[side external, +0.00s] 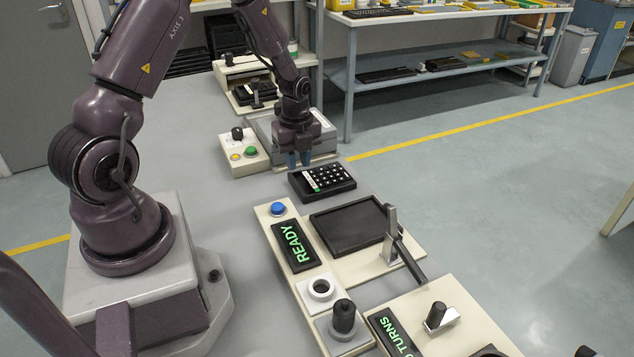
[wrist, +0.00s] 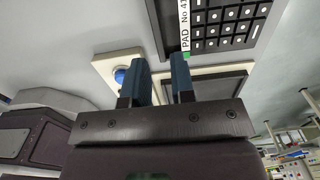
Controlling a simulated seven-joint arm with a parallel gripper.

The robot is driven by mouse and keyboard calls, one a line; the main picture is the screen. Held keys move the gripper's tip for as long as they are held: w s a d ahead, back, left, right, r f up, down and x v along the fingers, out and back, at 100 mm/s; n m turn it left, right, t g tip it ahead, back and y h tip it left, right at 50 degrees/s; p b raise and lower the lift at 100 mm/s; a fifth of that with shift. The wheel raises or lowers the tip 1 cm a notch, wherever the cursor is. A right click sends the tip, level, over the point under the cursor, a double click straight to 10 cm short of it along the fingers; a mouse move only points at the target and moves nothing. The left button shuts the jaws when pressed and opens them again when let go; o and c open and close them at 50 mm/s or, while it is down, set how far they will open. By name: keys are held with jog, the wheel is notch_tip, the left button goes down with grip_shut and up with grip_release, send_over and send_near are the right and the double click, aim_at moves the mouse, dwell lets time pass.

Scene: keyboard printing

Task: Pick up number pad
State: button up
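The number pad (side external: 322,180) is a black block with rows of keys and a white label strip along its left side. It lies flat on the grey surface, behind the black tray. In the wrist view the number pad (wrist: 221,22) is at the top right, with a label reading "PAD No 4" and a cut-off ending. My gripper (side external: 299,160) is above and just behind the pad, fingers pointing down. In the wrist view its two blue fingers (wrist: 160,80) stand apart with nothing between them. The gripper is open and does not appear to touch the pad.
A cream fixture with an empty black tray (side external: 350,227), a READY display (side external: 293,246), a blue button (side external: 277,209) and a lever (side external: 404,245) stands in front of the pad. A box with green and yellow buttons (side external: 244,153) is behind left.

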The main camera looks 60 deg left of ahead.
aim_at(297, 183)
jog(key=f, duration=0.6)
jog(key=shift+s+a+f, duration=0.15)
jog(key=shift+a+f, duration=0.05)
jog(key=shift+f, duration=0.1)
grip_shut()
